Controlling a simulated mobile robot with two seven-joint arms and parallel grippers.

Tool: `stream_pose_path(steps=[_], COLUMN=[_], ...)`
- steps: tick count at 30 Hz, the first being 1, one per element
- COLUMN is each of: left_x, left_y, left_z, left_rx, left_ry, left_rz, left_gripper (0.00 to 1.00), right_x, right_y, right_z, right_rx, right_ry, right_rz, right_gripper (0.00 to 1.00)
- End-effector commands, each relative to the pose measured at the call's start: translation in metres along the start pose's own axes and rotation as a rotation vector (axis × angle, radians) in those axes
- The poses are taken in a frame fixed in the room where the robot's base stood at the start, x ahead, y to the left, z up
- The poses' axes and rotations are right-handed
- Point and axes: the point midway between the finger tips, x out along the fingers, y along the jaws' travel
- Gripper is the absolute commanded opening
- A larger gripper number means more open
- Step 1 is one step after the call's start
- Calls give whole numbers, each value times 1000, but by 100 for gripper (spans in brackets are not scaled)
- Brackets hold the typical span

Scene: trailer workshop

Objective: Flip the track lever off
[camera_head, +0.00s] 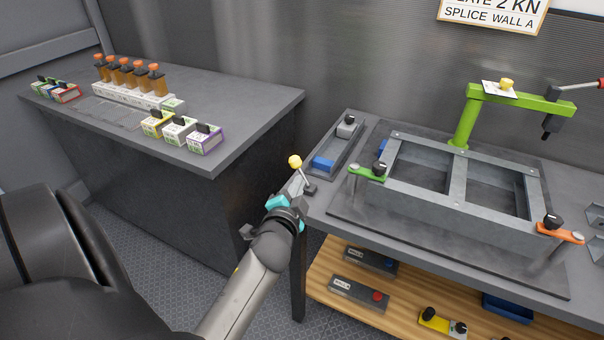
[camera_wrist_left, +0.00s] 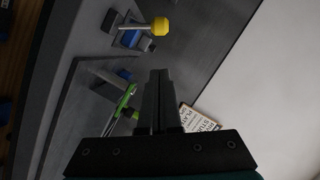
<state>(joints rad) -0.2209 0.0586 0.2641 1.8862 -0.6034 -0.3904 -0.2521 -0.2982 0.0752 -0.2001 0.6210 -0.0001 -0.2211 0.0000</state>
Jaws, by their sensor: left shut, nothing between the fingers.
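A lever with a yellow ball knob (camera_head: 295,161) stands at the left edge of the right-hand bench, its thin stem tilted up and left from a small grey base. A yellow knob on a stem (camera_wrist_left: 160,26) also shows in the left wrist view, beyond the fingertips. My left gripper (camera_head: 299,184) is shut and empty beside the lever, very close to it in the head view. The gripper fingers (camera_wrist_left: 159,75) point toward the lever in the wrist view, with a visible gap to the knob. My right gripper is not in view.
A grey tray (camera_head: 347,158) with blue and grey blocks lies right of the lever. Beyond it are a metal frame (camera_head: 400,200) with green and orange clamps and a green post arm (camera_head: 515,97). A wooden shelf (camera_head: 325,293) is below. Another bench (camera_head: 250,103) stands left, across a gap.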

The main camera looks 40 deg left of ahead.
Motion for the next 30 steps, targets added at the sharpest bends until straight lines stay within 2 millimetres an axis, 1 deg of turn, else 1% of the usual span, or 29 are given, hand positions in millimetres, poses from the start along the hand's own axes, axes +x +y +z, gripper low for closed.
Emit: stream_pose_path(steps=[1, 3, 9, 16, 26, 28, 29, 30], left_x=[-8, -15, -26, -26, -26, -26, -25, -25], left_y=[0, 1, 0, 0, 0, 4, 8, 18], left_z=[0, 1, 0, 0, 0, 1, 3, 6], left_rx=[-1, 0, 0, 0, 0, -2, -5, -11], left_ry=[-2, -1, -1, 0, 0, -2, -5, -9], left_rz=[1, 1, 0, -1, -1, 7, 16, 35], left_gripper=[0, 0, 0, 0, 0, 0, 0, 0], right_x=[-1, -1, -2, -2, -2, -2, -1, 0], right_y=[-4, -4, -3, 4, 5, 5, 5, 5], right_z=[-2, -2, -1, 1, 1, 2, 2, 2], right_rx=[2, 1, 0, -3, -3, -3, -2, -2], right_ry=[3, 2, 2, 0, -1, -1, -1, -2], right_rz=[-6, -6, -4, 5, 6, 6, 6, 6], right_gripper=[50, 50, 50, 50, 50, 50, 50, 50])
